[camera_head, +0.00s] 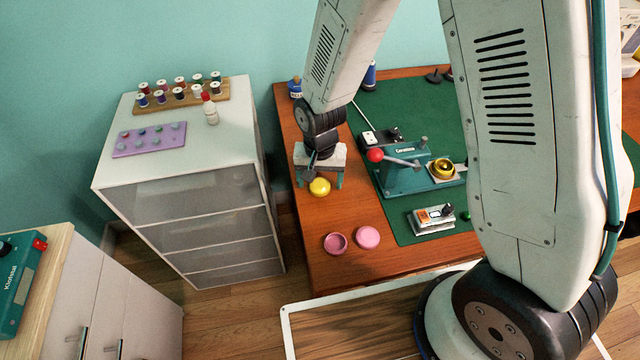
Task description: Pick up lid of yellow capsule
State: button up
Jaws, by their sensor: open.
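A round yellow piece (319,187), which looks like the lid of the yellow capsule, lies on the wooden table near its left edge. My gripper (319,180) is over it with its fingers apart, one to the left and one to the right of the yellow piece. I cannot tell whether the fingertips touch it or how high they are. A second yellow piece, open and ring-like (443,168), sits at the right of the teal lever press (405,175) and may be the capsule's other half.
A hollow pink cup (335,243) and a pink disc (367,237) lie in front on the wooden table (330,274). The press's red knob (375,155) stands just right of my gripper. A small device (433,218) lies on the green mat (402,229). A drawer cabinet (213,200) stands left.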

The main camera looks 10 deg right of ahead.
jog(key=c, duration=1)
jog(key=shift+c, duration=0.2)
jog(key=shift+r, duration=0.1)
